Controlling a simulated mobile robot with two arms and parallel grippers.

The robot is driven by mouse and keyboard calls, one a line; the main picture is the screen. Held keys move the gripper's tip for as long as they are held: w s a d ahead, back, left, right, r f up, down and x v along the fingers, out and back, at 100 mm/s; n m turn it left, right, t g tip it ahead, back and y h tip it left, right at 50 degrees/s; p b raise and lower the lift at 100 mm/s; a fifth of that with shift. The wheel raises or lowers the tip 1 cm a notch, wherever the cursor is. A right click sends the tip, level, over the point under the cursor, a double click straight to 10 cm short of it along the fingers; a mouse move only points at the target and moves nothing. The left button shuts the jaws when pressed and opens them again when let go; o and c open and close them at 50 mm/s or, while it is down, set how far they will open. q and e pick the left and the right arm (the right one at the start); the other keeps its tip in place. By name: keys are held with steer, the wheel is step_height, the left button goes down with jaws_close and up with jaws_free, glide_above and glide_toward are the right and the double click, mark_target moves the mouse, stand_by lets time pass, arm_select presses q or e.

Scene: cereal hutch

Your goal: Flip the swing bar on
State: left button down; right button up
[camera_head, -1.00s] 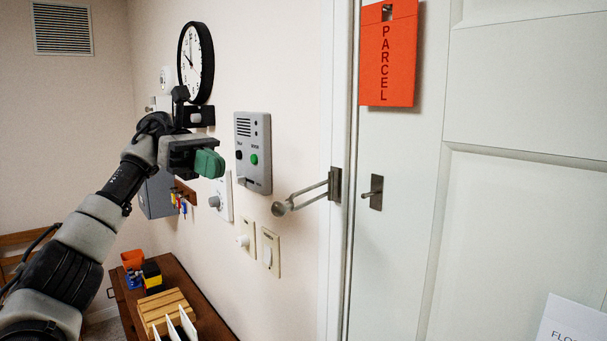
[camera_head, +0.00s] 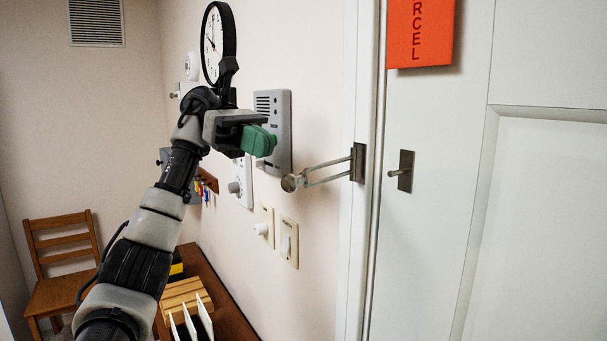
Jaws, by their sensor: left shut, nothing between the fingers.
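The swing bar (camera_head: 322,172) is a grey metal loop with a round knob at its free end. It is hinged on a plate on the door frame and sticks out to the left, away from the door. A small catch with a stud (camera_head: 403,171) is fixed on the white door (camera_head: 430,240). My left gripper (camera_head: 262,141) has green fingertips and is shut and empty. It is up and left of the bar's knob, apart from it, and covers part of the grey intercom panel. My right gripper is not in view.
The intercom (camera_head: 283,120) hangs on the wall behind my left gripper. A dial (camera_head: 236,187) and switches (camera_head: 289,243) are on the wall below. A clock (camera_head: 213,45) hangs above. A cabinet with a wooden rack (camera_head: 184,293) stands low, and a chair (camera_head: 62,250) is at left.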

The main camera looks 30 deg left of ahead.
mark_target(317, 168)
arm_select(q)
steer(key=x, duration=0.5)
steer(key=r+p+x, duration=0.1)
steer(key=x, duration=0.1)
steer(key=shift+s+d+f, duration=0.15)
steer(key=shift+s+d, duration=0.05)
steer(key=shift+d, duration=0.3)
steer(key=shift+s+d, duration=0.2)
steer(key=shift+d, duration=0.5)
steer(key=shift+w, duration=0.1)
